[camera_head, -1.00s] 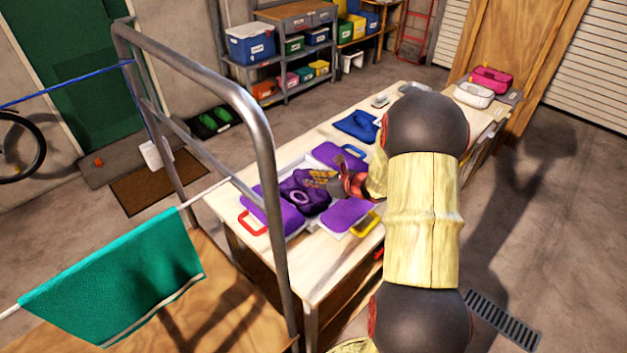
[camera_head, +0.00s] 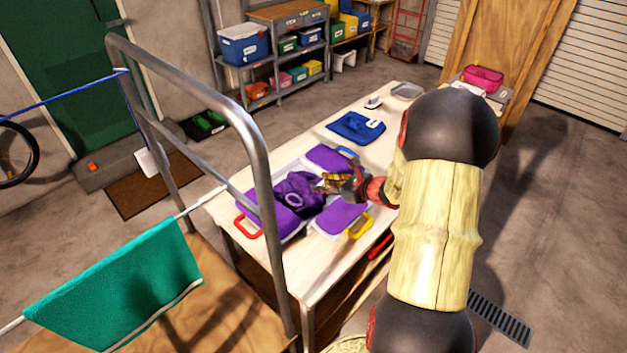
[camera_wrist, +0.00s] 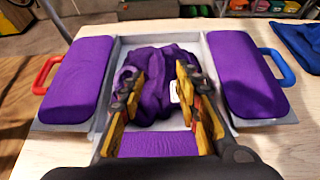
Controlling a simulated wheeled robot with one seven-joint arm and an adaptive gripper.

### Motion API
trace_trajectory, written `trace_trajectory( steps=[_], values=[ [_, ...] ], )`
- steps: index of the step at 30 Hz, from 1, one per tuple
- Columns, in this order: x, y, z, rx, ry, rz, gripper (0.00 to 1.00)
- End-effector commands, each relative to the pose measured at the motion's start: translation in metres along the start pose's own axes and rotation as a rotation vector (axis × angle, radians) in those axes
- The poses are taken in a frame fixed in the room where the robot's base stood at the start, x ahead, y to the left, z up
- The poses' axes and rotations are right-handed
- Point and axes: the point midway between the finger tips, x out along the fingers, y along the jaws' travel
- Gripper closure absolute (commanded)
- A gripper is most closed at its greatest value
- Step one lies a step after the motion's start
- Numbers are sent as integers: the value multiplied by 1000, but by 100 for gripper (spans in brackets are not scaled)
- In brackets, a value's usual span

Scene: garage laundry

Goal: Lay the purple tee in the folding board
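The purple tee (camera_head: 297,190) lies crumpled in the middle of the folding board (camera_wrist: 107,78). Its round collar shows in the head view, and the tee also shows in the wrist view (camera_wrist: 155,60). The board has purple padded flaps with red, blue and yellow handles, spread flat around a pale centre. My gripper (camera_wrist: 160,82) is open, its yellow-padded fingers wide apart above the near part of the tee. Nothing is clearly held between them. In the head view my gripper (camera_head: 332,184) is at the tee's right side. The fingers hide some of the tee's edges.
A folded blue cloth (camera_head: 357,127) lies behind the board on the table (camera_head: 275,145). A grey tray (camera_head: 408,90) and a pink container (camera_head: 483,78) stand farther back. A metal rail (camera_head: 262,150) and a hanging green towel (camera_head: 115,285) are at the left.

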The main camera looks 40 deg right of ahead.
Motion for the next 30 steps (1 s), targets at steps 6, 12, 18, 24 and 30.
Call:
trace_trajectory(
  steps=[6,12,18,24,30],
  values=[
    [-31,0,0,0,1,-1,67],
    [-38,1,0,-1,0,1,67],
    [-38,1,0,-1,0,1,67],
    [-38,0,0,-1,0,1,67],
    [-38,0,0,0,0,1,67]
  ],
)
